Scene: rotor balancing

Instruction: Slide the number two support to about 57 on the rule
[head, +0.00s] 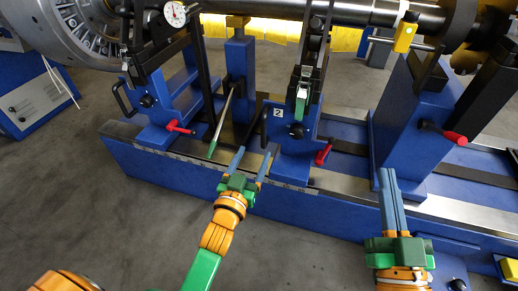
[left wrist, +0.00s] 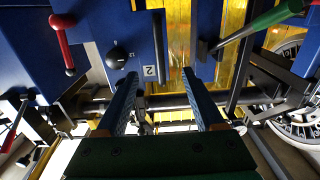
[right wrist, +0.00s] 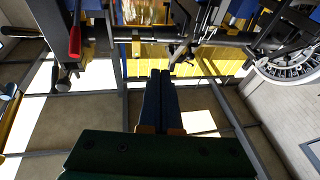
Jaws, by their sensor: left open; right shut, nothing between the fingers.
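The number two support (head: 290,155) is a blue block standing on the bed, with a white "2" plate, a black side handle (head: 264,125) and a red lever (head: 323,152). In the left wrist view the support (left wrist: 100,30) fills the upper left, its plate near the left finger. My left gripper (head: 253,155) is open at the bed's front edge, just left of the support's foot; nothing shows gripped. My right gripper (head: 387,172) is shut and empty, in front of the right blue pedestal. The rule's strip (head: 205,160) runs along the bed's front; its numbers are too small to read.
Another blue support (head: 155,110) with a red lever stands to the left. A green-handled tool (head: 220,122) leans between the two supports, close to my left gripper. A blue pedestal (head: 415,120) stands to the right. The steel shaft (head: 350,12) crosses above. The floor in front is clear.

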